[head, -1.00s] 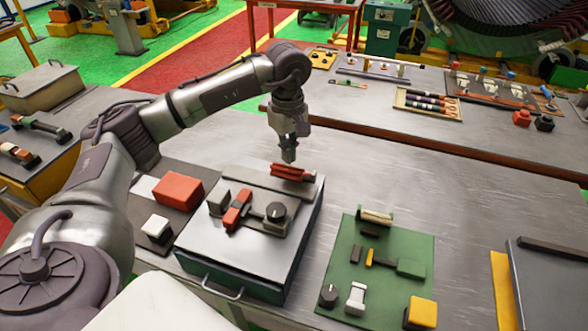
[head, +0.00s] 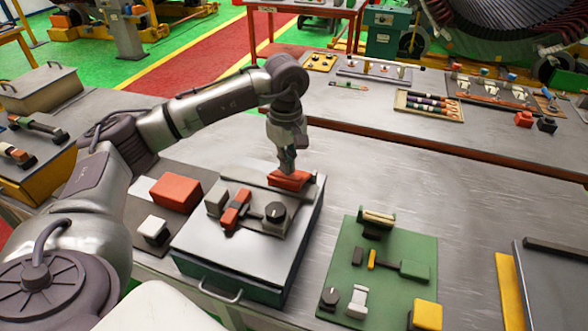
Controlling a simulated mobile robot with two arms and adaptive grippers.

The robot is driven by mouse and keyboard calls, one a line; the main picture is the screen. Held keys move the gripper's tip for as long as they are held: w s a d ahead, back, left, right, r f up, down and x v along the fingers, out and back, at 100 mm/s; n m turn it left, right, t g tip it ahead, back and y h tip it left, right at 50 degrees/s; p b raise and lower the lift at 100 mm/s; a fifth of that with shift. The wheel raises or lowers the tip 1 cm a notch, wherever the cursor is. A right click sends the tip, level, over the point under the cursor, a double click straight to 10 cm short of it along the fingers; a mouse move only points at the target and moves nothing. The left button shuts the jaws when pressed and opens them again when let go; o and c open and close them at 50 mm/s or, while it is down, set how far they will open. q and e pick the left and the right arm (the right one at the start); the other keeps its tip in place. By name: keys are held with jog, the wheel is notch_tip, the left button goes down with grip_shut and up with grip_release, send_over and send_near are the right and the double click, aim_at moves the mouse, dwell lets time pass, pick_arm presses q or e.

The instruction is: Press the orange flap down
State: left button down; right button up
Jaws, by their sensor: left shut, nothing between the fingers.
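The orange flap (head: 289,181) is at the back of the grey-topped box (head: 215,250) in the middle of the head view. My left gripper (head: 287,172) points down with its shut fingertips at the flap, seemingly touching its top; the fingers hide part of it. The flap looks low and nearly flat, though its exact angle is hard to tell. Nothing shows between the fingers. My right gripper is not in the head view.
A red block (head: 176,193) stands left of the box. A green board (head: 385,270) with several parts lies to the right. Bare table lies between.

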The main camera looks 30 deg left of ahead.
aim_at(286, 180)
pick_arm(q)
jog(key=shift+s+f, duration=0.1)
jog(key=shift+f, duration=0.15)
jog(key=shift+s+d+f+b, duration=0.1)
jog(key=shift+s+f+b, duration=0.1)
jog(key=shift+f+b, duration=0.3)
jog(key=shift+s+f+b, duration=0.15)
jog(key=shift+f+b, duration=0.3)
jog(key=shift+f, duration=0.05)
jog(key=shift+s+f+b, duration=0.15)
jog(key=shift+f+b, duration=0.5)
jog(key=shift+f, duration=0.1)
jog(key=shift+r+p, duration=2.55)
jog(key=shift+r, duration=1.6)
jog(key=shift+f, duration=0.1)
